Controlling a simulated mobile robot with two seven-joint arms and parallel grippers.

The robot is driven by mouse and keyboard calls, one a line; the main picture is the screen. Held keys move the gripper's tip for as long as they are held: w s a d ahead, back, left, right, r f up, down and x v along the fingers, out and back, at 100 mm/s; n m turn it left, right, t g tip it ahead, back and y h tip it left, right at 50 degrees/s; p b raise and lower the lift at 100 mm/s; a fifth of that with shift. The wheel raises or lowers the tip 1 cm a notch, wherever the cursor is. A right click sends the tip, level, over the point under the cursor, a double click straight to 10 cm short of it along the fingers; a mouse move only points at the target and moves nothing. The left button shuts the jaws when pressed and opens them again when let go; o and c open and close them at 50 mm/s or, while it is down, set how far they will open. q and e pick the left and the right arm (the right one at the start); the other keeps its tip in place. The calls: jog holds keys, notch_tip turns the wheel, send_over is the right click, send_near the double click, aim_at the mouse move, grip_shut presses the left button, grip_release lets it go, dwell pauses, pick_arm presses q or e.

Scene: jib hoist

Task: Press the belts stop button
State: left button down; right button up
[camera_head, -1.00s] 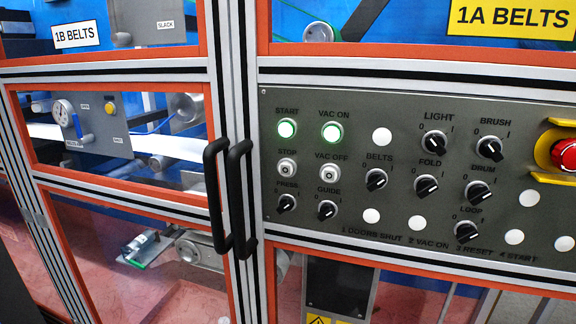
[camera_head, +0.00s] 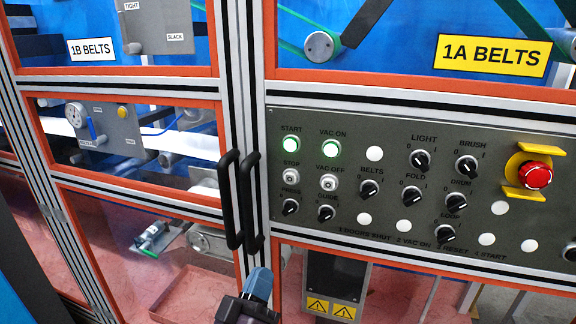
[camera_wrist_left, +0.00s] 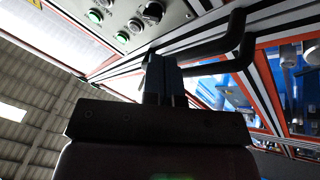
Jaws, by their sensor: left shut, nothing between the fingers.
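A grey control panel (camera_head: 330,222) carries the buttons. The stop button (camera_head: 291,177), a small white-grey button labelled STOP, sits below the green-lit start button (camera_head: 290,145). A knob labelled BELTS (camera_head: 369,188) is to its right. In the left wrist view the shut fingers (camera_wrist_left: 163,72) point toward the panel's lower edge, apart from the buttons as far as I can tell. My right gripper is not in view.
Two black door handles (camera_head: 228,200) stick out just left of the panel, close to my left gripper. A red emergency knob (camera_head: 535,175) with a yellow guard is at the panel's right. Several switches and the lit VAC ON button (camera_head: 330,148) crowd near the stop button.

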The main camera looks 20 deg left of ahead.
aim_at(290, 178)
pick_arm(q)
notch_tip(290, 178, up, 13)
jog(key=n+t+y+p, duration=0.2)
jog(key=n+t+y, duration=0.1)
jog(key=n+y, duration=0.3)
jog(key=shift+s+d+r+n+y, duration=0.2)
jog(key=shift+s+d+n+y, duration=0.15)
jog(key=shift+n, duration=0.85)
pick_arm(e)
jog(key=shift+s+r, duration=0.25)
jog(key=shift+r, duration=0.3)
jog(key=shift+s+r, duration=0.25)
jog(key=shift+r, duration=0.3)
pick_arm(q)
jog(key=shift+w, duration=0.1)
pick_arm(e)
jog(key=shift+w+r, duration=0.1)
pick_arm(q)
jog(key=shift+w+d+b, duration=0.2)
jog(key=shift+w+b, duration=0.25)
jog(key=shift+w, duration=3.9)
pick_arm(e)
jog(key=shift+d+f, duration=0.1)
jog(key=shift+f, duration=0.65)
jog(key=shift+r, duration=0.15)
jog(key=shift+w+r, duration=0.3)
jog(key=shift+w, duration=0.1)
